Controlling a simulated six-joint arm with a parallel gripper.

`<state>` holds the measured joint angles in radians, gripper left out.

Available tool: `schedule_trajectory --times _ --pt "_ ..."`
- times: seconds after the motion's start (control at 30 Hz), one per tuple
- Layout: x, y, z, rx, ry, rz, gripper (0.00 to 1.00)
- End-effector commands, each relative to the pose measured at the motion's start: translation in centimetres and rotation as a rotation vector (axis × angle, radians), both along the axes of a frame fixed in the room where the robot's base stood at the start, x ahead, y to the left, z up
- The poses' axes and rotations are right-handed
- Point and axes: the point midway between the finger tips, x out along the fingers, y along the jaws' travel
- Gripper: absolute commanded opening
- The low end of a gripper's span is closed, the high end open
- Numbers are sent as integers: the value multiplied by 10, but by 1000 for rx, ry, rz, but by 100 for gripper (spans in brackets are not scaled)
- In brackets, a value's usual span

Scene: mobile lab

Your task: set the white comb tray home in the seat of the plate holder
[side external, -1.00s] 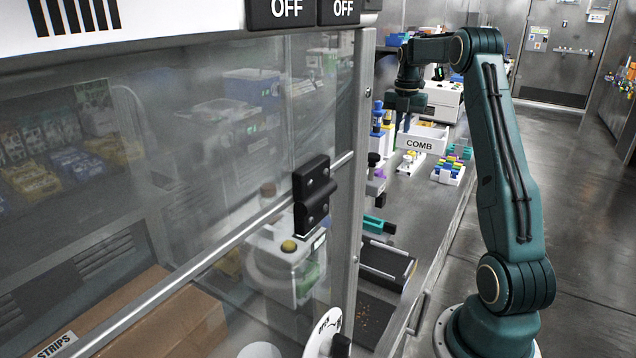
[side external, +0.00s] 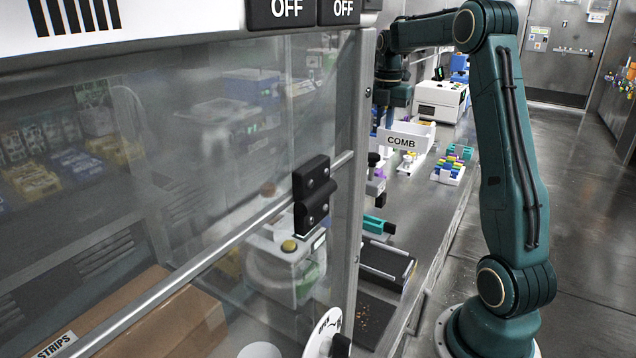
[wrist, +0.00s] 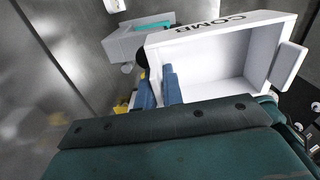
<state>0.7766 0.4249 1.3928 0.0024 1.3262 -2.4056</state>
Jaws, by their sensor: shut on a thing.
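The white comb tray (side external: 402,142), an open box with COMB on its front wall, hangs above the bench in the side view. My gripper (side external: 378,125) is at its left end, partly hidden by the cabinet post. In the wrist view, my gripper's blue fingers (wrist: 159,88) are shut on the near left wall of the comb tray (wrist: 222,62). The tray's inside looks empty. I cannot single out the plate holder or its seat for sure in either view.
A glass-fronted cabinet (side external: 200,200) fills the left. Racks of coloured tubes (side external: 450,168) and a white instrument (side external: 440,100) stand on the bench. A dark tray with rails (side external: 385,262) lies nearer. A pale block with a teal inset (wrist: 135,42) shows in the wrist view.

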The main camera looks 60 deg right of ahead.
Motion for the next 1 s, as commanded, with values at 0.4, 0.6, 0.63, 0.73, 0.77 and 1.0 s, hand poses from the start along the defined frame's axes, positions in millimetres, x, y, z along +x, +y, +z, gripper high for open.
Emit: schedule_trajectory --times 0.4,0.6,0.63,0.73,0.77,1.0 --pt "-10 106 -2 -1 1 -34 0" --pt "-19 135 -6 -1 2 -48 0" --pt "-20 138 -6 -2 2 -49 0" --pt "-25 149 -8 -2 2 -54 0" --pt "-25 149 -13 1 6 -56 0" --pt "-24 148 -45 1 6 -56 0"
